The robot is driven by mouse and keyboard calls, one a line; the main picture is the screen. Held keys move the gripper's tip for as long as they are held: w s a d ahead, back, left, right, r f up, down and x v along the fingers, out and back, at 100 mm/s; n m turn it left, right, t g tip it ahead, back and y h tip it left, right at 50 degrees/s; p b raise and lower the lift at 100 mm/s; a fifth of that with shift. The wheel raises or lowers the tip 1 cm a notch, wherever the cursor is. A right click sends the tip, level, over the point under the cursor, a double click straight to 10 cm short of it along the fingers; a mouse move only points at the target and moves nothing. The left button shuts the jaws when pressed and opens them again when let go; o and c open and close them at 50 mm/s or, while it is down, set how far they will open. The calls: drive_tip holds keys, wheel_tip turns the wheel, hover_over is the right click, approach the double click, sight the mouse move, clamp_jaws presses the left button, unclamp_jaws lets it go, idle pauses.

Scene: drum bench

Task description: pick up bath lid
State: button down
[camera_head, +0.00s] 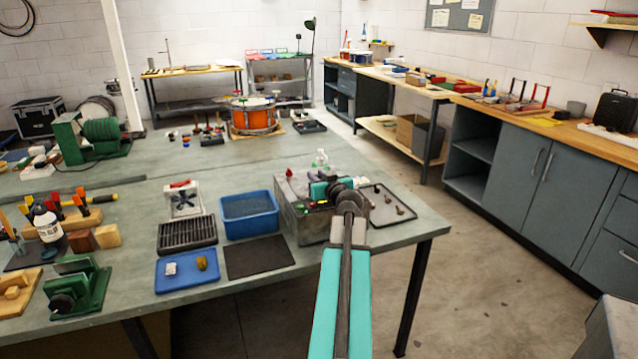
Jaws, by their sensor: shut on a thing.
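A grey metal bath (305,230) stands near the right end of the bench, right of a blue tub. Its grey top, which looks like the bath lid (291,187), is partly covered by my arm. My teal gripper (320,190) is right at the top of the bath and is shut on the lid. The fingertips and the held part of the lid are small and partly hidden. I cannot tell whether the lid is raised off the bath.
A blue tub (249,213), a dark mat (259,257), a blue tray (187,271) and a black rack (187,235) lie to the left. A dark tray (388,206) with small parts lies close on the right. A small bottle (321,158) stands behind the bath.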

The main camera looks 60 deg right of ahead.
drive_tip(key=shift+r, duration=0.2)
drive_tip(key=shift+r, duration=1.1)
drive_tip(key=s+b, duration=0.1)
drive_tip(key=s, duration=0.4)
drive_tip(key=s+a+r+b, duration=0.1)
drive_tip(key=s, duration=0.4)
drive_tip(key=s+r+b, duration=0.1)
drive_tip(key=s+b, duration=0.1)
drive_tip(key=s, duration=0.4)
drive_tip(key=shift+a+r, duration=0.25)
drive_tip(key=shift+a, duration=0.15)
